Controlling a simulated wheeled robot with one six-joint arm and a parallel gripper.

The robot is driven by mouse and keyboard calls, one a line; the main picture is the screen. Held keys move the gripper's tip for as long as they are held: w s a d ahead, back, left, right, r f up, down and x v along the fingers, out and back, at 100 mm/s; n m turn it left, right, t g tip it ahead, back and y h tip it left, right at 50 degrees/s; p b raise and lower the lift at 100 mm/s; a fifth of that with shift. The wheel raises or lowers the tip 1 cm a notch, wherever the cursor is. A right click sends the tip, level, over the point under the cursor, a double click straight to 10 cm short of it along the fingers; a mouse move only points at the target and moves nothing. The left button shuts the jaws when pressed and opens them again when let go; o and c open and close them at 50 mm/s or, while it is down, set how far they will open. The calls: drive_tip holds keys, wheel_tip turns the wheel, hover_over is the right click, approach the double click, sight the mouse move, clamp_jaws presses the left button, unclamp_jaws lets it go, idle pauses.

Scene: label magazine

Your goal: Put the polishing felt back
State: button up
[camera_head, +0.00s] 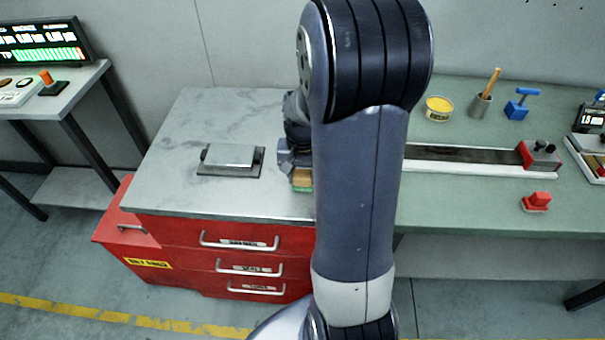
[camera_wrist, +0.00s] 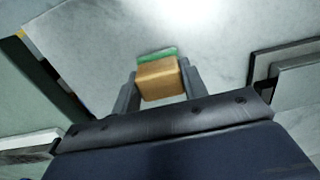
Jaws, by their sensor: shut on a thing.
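The polishing felt looks like a tan block (camera_wrist: 160,82) with a green layer along one face. My gripper (camera_wrist: 158,77) is shut on it, with one finger on each side of the block in the wrist view. In the head view the block (camera_head: 302,178) shows just left of my arm, over the right part of the grey marbled cabinet top (camera_head: 190,115), green side down. My arm hides part of it and most of the gripper (camera_head: 288,157). I cannot tell whether the green face touches the top.
A metal block on a flat plate (camera_head: 231,160) sits left of the gripper. The green bench (camera_head: 450,210) at right holds a long dark strip (camera_head: 460,155) with a red end piece, a yellow tin (camera_head: 438,108), a cup (camera_head: 480,106), a blue tool (camera_head: 518,108) and a red piece (camera_head: 536,202).

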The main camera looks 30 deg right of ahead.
sight(303, 174)
drive_tip(key=o, duration=0.9)
drive_tip(key=shift+f, duration=0.1)
drive_tip(key=shift+o, duration=0.2)
wheel_tip(303, 174, up, 12)
drive_tip(key=shift+r, duration=0.2)
wheel_tip(303, 174, down, 12)
drive_tip(key=shift+f, duration=0.1)
drive_tip(key=shift+w+r, duration=0.1)
drive_tip(key=shift+r, duration=1.75)
